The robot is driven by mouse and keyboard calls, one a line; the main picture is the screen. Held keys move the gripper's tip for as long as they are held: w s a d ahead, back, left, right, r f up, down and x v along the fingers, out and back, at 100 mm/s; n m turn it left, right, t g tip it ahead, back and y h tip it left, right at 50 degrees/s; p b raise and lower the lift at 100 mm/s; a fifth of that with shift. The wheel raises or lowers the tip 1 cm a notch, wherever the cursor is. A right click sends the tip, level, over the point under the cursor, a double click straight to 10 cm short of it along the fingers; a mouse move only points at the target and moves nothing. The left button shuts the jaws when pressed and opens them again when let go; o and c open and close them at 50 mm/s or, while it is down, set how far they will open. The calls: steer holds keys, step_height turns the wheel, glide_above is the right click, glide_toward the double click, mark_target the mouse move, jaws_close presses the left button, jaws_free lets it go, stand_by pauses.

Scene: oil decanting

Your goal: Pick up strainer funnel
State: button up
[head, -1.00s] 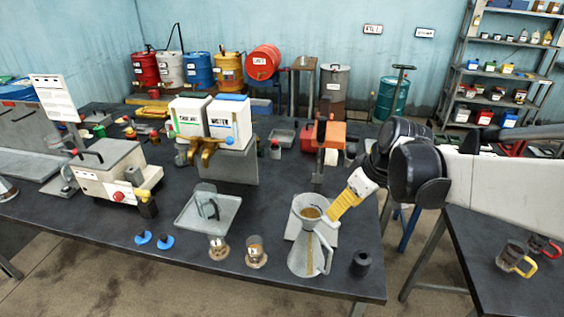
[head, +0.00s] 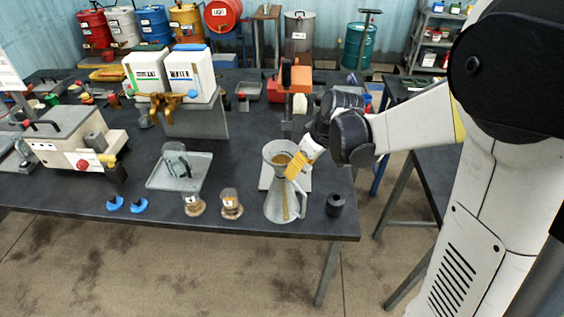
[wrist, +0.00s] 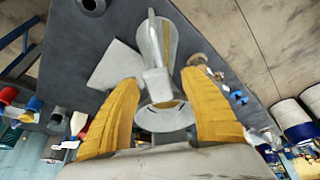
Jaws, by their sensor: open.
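A grey metal jug (head: 284,199) with a side handle stands near the front edge of the dark workbench. My gripper (head: 295,164) has yellow fingers at the right side of the funnel. In the wrist view my gripper (wrist: 163,85) is open, its fingers apart on either side of the tab. Contact cannot be told.
A pale square plate (head: 268,178) lies behind the jug. A small black cylinder (head: 335,205) stands to the right. Two small glass jars (head: 231,205) and a grey tray (head: 165,182) are to the left. Two white containers (head: 190,75) stand on a raised stand behind.

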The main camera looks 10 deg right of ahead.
jaws_close()
steer(key=shift+r, duration=0.1)
